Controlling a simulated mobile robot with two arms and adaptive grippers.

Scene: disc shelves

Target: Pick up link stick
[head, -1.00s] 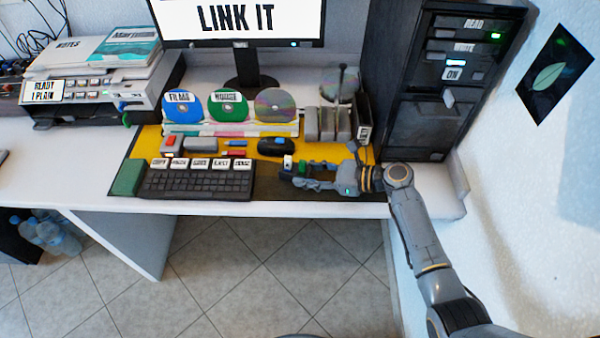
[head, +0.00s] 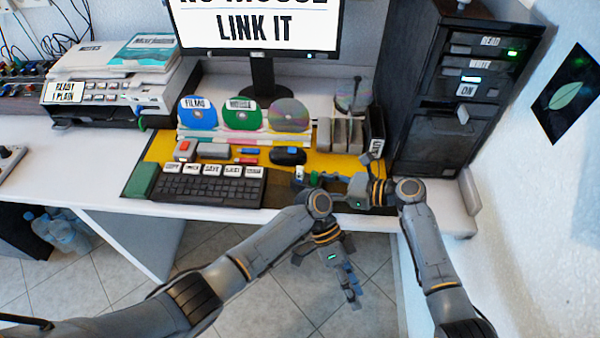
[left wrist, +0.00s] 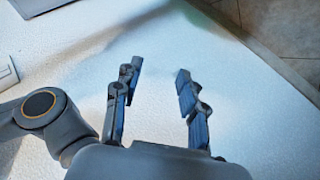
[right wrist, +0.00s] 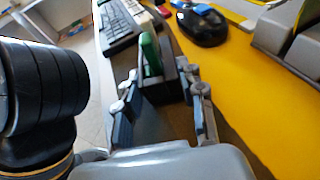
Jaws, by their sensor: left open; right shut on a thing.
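My right gripper (head: 308,182) is low over the front edge of the desk mat, right of the keyboard. It is shut on a small green stick, which stands up between the fingers in the right wrist view (right wrist: 151,52). A dark block (right wrist: 181,82) is beside the stick there. I cannot read a label on the stick, so I cannot tell whether it is the link stick. My left gripper (head: 350,292) is open and empty, hanging in front of the desk over the floor. Its two fingers show apart in the left wrist view (left wrist: 158,92).
A keyboard (head: 205,190), a black mouse (head: 287,156) and red and blue sticks (head: 249,155) lie on the yellow mat (head: 342,163). Discs (head: 243,114) stand behind them. A dark tower (head: 455,110) is at the right. The monitor (head: 262,28) reads "LINK IT".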

